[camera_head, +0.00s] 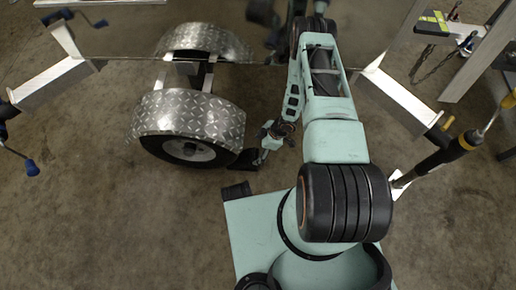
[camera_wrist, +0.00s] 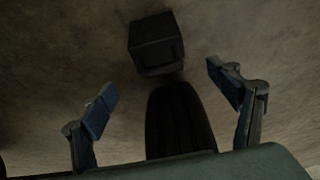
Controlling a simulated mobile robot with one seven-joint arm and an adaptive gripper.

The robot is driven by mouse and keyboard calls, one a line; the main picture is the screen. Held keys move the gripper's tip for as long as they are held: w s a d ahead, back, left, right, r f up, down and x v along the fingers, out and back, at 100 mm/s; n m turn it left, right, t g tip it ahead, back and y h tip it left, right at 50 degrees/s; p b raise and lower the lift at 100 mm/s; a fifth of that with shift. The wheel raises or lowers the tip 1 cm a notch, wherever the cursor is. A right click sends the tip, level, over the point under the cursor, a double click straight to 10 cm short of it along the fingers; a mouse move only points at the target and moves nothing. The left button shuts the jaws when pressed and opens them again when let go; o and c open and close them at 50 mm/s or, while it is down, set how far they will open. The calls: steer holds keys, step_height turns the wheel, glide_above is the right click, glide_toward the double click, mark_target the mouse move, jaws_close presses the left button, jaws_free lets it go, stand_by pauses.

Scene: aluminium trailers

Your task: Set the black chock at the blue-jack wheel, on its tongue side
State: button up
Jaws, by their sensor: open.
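The wheel (camera_head: 188,149) sits under a silver diamond-plate fender at centre left. A blue-handled jack (camera_head: 30,167) is at the far left. The black chock (camera_head: 243,161) is on the floor at the wheel's right side, partly hidden by my gripper (camera_head: 263,149). In the wrist view the chock (camera_wrist: 156,42) lies at the end of the dark tyre (camera_wrist: 180,120), close against it; I cannot tell if they touch. My gripper (camera_wrist: 162,80) is open, its fingers spread apart on either side, with nothing between the tips gripped.
A second fender (camera_head: 205,40) stands behind the first. A post and rail frame (camera_head: 480,50) stands at upper right. The floor at lower left is clear.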

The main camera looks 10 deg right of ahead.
mark_target(250, 156)
steer(key=b+x, duration=0.4)
steer(key=x, duration=0.7)
steer(key=shift+w, duration=0.1)
steer(key=c, duration=1.8)
